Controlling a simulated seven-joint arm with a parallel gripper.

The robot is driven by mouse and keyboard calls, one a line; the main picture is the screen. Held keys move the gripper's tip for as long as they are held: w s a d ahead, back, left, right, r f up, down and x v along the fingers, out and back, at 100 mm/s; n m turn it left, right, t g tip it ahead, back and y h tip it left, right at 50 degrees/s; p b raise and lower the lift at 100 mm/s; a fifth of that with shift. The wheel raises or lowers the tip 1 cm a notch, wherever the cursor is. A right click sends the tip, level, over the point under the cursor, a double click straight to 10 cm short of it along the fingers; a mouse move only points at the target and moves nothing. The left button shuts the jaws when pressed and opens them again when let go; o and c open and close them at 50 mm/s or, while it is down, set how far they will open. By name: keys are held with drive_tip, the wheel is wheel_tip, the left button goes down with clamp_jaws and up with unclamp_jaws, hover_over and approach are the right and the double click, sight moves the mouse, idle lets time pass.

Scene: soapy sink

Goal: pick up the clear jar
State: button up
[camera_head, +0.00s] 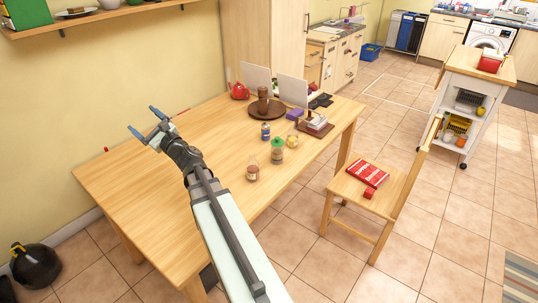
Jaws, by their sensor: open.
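My gripper (143,120) is open and empty, with its blue-tipped fingers spread above the left part of the wooden table. Several small containers stand near the table's right front edge, to the right of my gripper and well apart from it. The nearest is a small see-through jar (252,173) with brownish contents low in it. Behind it stands a greenish jar (277,155), then a small yellowish glass jar (292,140). I cannot tell for sure which of these is the clear jar. A blue-and-white can (265,131) stands just behind them.
The wooden table (150,200) is bare on its left half. A chair (385,190) with a red book stands at right.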

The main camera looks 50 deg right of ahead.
drive_tip(key=s+d+f+m+h, duration=0.35)
drive_tip(key=s+d, duration=0.45)
drive_tip(key=d, duration=0.5)
drive_tip(key=m+g+h, duration=0.6)
drive_tip(key=m+h, duration=0.1)
drive_tip(key=m, duration=0.2)
approach(276, 141)
drive_tip(key=shift+s+a+f+n, duration=0.1)
drive_tip(key=shift+s+f+n, duration=0.15)
drive_tip(key=shift+s+f, duration=0.5)
drive_tip(key=shift+f, duration=0.1)
drive_tip(key=shift+w+d, duration=0.2)
drive_tip(key=shift+d, duration=0.05)
drive_tip(key=x, duration=1.3)
drive_tip(key=shift+d+f, duration=0.1)
drive_tip(key=shift+d, duration=0.1)
drive_tip(key=shift+c, duration=0.2)
